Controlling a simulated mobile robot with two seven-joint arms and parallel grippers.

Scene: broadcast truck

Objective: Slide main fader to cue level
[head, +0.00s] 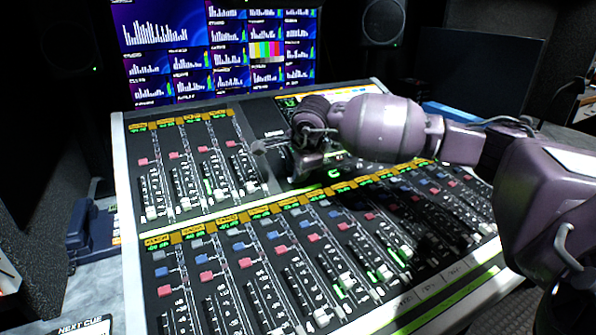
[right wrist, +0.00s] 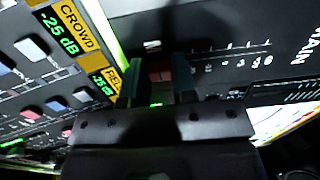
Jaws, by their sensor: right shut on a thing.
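The mixing console (head: 130,230) fills the middle of the head view. My right gripper (head: 268,160) reaches in from the right, low over the upper middle of the console. In the right wrist view its two dark fingers (right wrist: 158,72) stand on either side of a reddish block, the main fader cap (right wrist: 160,66), and are shut on it. The fader's white scale and the word MAIN (right wrist: 305,48) lie to the right of the fingers. In the head view the gripper and wrist hide the main fader. The cue level mark cannot be made out. My left gripper is not in view.
Rows of channel faders lie in front of my right gripper, with another bank (head: 190,165) to its left. A CROWD label (right wrist: 75,22) shows near the fingers. A monitor (head: 220,50) and a speaker (head: 383,20) stand behind. A blue-grey device (head: 92,235) sits left of the console.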

